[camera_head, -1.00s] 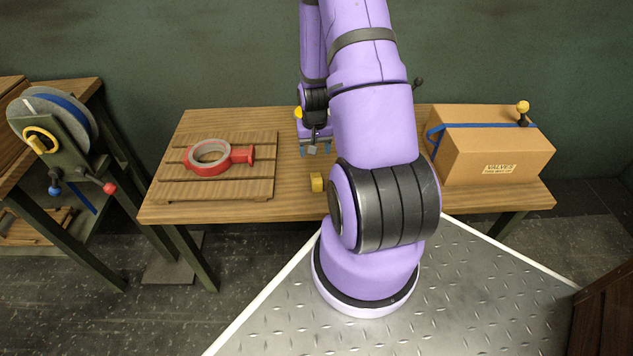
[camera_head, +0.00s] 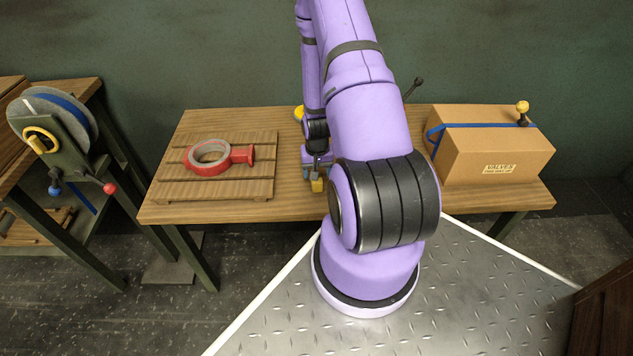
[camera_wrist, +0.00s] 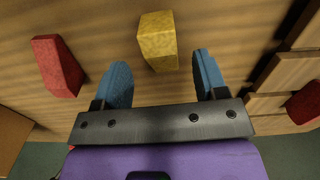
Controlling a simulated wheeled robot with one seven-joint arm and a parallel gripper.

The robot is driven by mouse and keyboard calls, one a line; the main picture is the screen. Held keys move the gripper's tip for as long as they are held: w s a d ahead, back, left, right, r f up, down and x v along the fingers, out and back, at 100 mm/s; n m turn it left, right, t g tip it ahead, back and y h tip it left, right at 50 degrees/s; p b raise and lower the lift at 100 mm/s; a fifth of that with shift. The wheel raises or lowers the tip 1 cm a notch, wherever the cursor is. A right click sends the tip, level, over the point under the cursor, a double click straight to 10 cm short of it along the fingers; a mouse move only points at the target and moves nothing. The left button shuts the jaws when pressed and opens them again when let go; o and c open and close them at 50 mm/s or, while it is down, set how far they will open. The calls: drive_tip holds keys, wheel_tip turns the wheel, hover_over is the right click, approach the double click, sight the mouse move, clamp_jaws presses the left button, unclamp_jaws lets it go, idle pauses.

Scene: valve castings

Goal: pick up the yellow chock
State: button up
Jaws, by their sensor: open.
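The yellow chock (camera_wrist: 158,42) lies on the table top. In the wrist view it is ahead of my gripper (camera_wrist: 162,80), roughly centred between the two blue fingers and just past their tips. The fingers are apart with nothing between them.
A red block (camera_wrist: 58,66) lies left of the fingers in the wrist view. A slatted board (camera_head: 225,188) bears a red ring-shaped casting (camera_head: 243,154) on the left of the table (camera_head: 290,212). A cardboard box (camera_head: 495,150) stands on the right.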

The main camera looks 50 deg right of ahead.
drive_tip(key=shift+w+f, duration=0.1)
drive_tip(key=shift+f, duration=1.5)
drive_tip(key=c, duration=1)
drive_tip(key=shift+r, duration=0.1)
